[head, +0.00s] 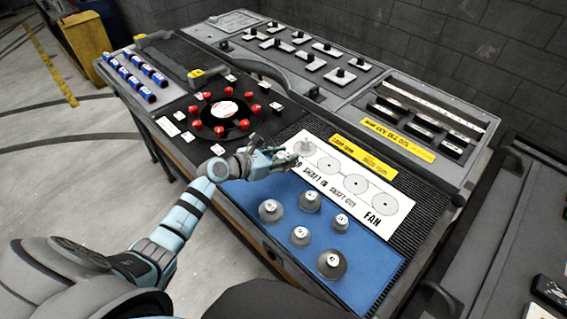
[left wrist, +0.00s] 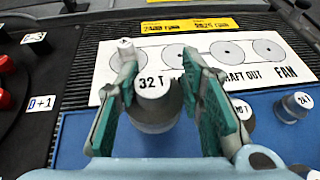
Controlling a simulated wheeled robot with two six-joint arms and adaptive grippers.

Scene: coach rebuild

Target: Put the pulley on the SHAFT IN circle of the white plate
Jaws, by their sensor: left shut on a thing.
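My left gripper (head: 288,158) is shut on a grey pulley with a white top marked 32 T (left wrist: 153,88). In the left wrist view, the green-padded fingers of the left gripper (left wrist: 160,85) sit on both sides of it. It is over the near edge of the white plate (head: 402,222), upright; whether it touches anything is unclear. The plate has a row of circles. The SHAFT IN circle (head: 328,165) is second from the left and looks empty. Another pulley (head: 304,148) appears to stand on the leftmost circle. The right gripper is not in view.
Several pulleys, one a large dark one (head: 331,264), stand on the blue mat (head: 365,265) in front of the plate. A black disc with red knobs (head: 222,115) lies to the left. Yellow labels (head: 364,155) lie behind the plate.

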